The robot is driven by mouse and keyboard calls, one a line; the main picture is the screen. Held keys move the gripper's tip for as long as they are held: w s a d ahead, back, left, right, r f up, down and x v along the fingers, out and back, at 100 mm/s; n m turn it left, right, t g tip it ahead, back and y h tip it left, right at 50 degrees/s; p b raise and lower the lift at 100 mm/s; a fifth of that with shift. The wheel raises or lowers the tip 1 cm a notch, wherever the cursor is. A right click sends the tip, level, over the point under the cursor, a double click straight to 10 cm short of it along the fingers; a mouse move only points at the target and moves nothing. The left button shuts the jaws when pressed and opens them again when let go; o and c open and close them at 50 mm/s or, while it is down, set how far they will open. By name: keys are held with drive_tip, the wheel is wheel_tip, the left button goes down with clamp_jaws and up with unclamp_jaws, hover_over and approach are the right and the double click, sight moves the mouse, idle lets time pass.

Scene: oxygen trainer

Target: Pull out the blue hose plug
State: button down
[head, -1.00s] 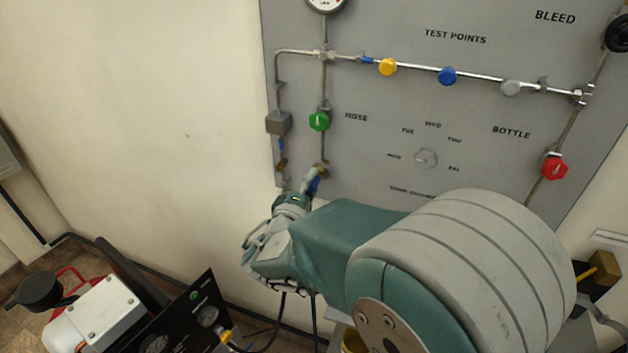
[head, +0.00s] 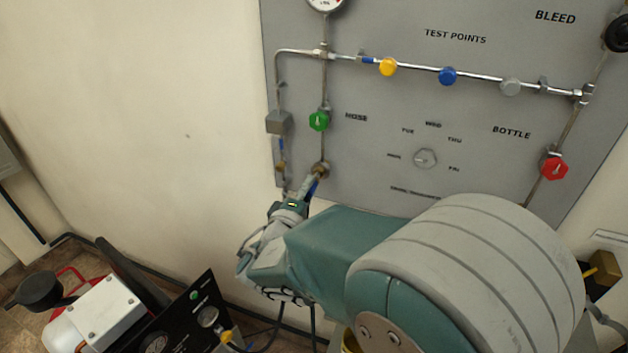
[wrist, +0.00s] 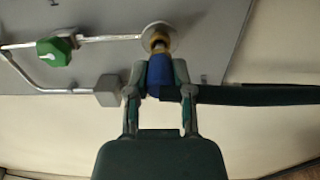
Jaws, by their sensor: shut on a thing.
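The blue hose plug (wrist: 160,86) is between the two fingers of my gripper (wrist: 161,72) in the wrist view. My gripper is shut on it. A dark hose (wrist: 250,95) runs from the plug to the right. Just beyond the fingertips is the brass fitting (wrist: 158,40) in a round flange on the panel. I cannot tell whether the plug's tip is still inside it. In the head view the fitting (head: 320,168) is at the panel's lower left, with my gripper (head: 311,186) just below it. A sliver of the plug (head: 313,188) shows there, partly hidden by a finger.
The grey panel (head: 370,90) carries a green valve (head: 319,121) above the fitting and a red valve (head: 553,167) at right. A grey block with a thin line (head: 278,122) is close left of the fitting. A cart with a black gauge panel (head: 180,325) stands below left.

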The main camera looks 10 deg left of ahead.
drive_tip(key=shift+s+a, duration=0.15)
drive_tip(key=shift+s, duration=0.8)
drive_tip(key=shift+s+a, duration=0.15)
drive_tip(key=shift+s, duration=0.75)
